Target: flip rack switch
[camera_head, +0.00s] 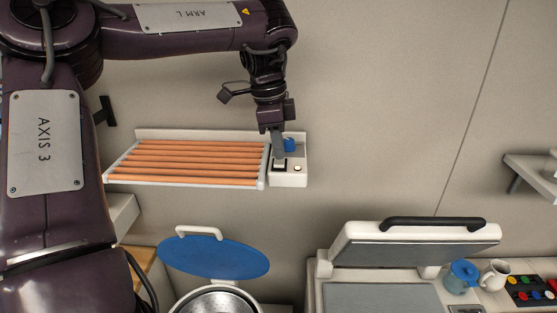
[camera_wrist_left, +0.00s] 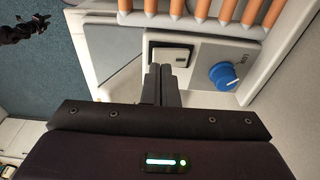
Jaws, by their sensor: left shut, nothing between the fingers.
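The rack (camera_head: 135,178) is a white frame with several orange rods, fixed to the wall. A white control box with a rocker switch (camera_head: 280,164) joins its right end. In the left wrist view the switch (camera_wrist_left: 170,56) is a pale rocker in a dark surround, just beyond my fingertips. My left gripper (camera_head: 278,152) is shut and empty, pointing down at the switch. In the left wrist view its fingers (camera_wrist_left: 160,75) overlap the switch's near edge; I cannot tell whether they touch it. A blue knob (camera_wrist_left: 223,74) sits beside the switch.
Below the rack is a blue lid (camera_head: 212,257) above a metal pot (camera_head: 215,302). At the lower right are a large appliance with a raised lid (camera_head: 415,232), a blue jug (camera_head: 461,276), a white mug (camera_head: 494,274) and a button panel (camera_head: 532,291).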

